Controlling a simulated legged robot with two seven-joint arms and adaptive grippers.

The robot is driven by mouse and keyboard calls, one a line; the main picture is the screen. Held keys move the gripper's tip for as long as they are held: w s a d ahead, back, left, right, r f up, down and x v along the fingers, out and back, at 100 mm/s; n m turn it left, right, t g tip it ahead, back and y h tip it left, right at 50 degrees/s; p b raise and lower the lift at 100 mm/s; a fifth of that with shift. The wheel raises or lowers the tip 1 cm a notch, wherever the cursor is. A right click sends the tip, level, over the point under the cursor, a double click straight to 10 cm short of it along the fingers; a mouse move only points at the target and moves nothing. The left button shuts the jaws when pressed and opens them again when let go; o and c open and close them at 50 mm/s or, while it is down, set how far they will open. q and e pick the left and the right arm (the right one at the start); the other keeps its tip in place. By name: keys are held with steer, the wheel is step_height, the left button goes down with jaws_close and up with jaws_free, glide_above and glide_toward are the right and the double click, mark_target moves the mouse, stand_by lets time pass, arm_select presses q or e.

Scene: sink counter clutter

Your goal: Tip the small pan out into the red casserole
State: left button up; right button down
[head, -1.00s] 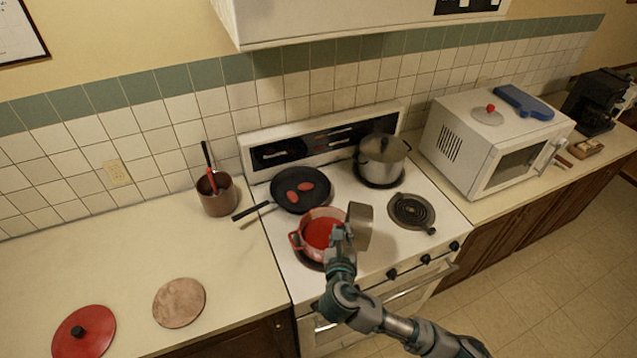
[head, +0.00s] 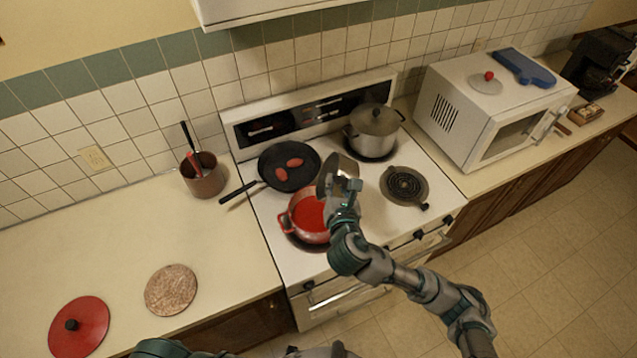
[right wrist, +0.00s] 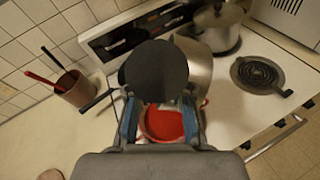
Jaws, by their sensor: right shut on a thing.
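The red casserole (head: 309,237) stands on the front left burner with red contents inside. It also shows between my fingers in the right wrist view (right wrist: 145,135). My right gripper (head: 343,200) is shut on the small pan (head: 338,170), a steel pan held tilted on its side above the casserole's back right. Its steel side also shows in the right wrist view (right wrist: 199,66), partly behind a dark round shape I cannot identify. The pan's inside and any contents are hard to see. My left gripper is out of view.
A lidded steel pot (head: 373,132) stands back right. The front right burner (head: 404,186) is bare. A utensil pot (head: 205,178), red lid (head: 95,335) and round board (head: 171,290) are on the left counter.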

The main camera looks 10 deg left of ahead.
arm_select(q)
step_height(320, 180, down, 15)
steer(key=b, duration=1.6)
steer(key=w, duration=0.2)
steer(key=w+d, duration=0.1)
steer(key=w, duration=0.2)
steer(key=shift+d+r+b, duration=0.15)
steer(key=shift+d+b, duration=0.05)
steer(key=shift+b, duration=0.1)
arm_select(e)
steer(key=w+d+f+m+t+y, duration=0.1)
steer(key=d+f+m+t+y, duration=0.1)
steer(key=d+f+m, duration=0.9)
steer(key=shift+w+d+f+y, duration=0.15)
steer(key=shift+d+f+y, duration=0.3)
steer(key=shift+f, duration=0.5)
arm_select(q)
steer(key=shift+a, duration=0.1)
arm_select(e)
steer(key=shift+a, duration=0.2)
